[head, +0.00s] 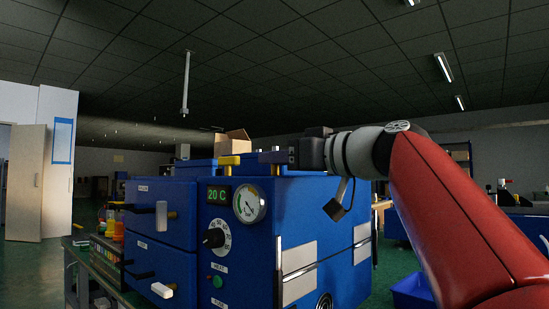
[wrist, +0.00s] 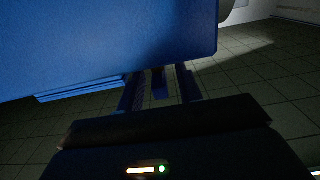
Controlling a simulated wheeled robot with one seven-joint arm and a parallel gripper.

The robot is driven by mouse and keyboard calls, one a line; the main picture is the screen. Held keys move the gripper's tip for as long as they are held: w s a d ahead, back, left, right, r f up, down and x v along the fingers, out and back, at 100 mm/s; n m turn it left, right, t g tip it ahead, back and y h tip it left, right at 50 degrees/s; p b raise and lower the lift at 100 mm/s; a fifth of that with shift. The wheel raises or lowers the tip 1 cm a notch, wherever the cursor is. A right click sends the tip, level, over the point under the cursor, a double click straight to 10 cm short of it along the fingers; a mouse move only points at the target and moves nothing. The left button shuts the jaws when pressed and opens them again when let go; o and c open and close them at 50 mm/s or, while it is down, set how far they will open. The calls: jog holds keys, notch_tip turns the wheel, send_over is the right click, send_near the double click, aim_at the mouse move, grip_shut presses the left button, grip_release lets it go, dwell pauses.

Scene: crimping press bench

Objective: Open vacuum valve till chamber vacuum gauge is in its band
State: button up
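The blue chamber cabinet (head: 255,285) stands at the middle of the head view. Its round gauge (head: 249,204) has a white face with a green sector; I cannot make out the needle reading. Two black-stemmed handles with white grips stick out of the left front, an upper handle (head: 161,215) and a lower handle (head: 162,290). Their small labels are too small to read, so I cannot tell which is the vacuum valve. My gripper (head: 268,157) is over the cabinet's top, away from both handles. In the wrist view its fingers (wrist: 160,88) are apart, with nothing visibly held.
A yellow block (head: 229,160) is at the cabinet's top edge near my fingertips. A green display (head: 218,195) reads 20 C above a black dial (head: 214,238) and a green button (head: 217,282). A cardboard box (head: 234,141) is behind. Coloured bottles stand on the left bench.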

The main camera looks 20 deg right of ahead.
jog(key=shift+x, duration=0.8)
grip_shut()
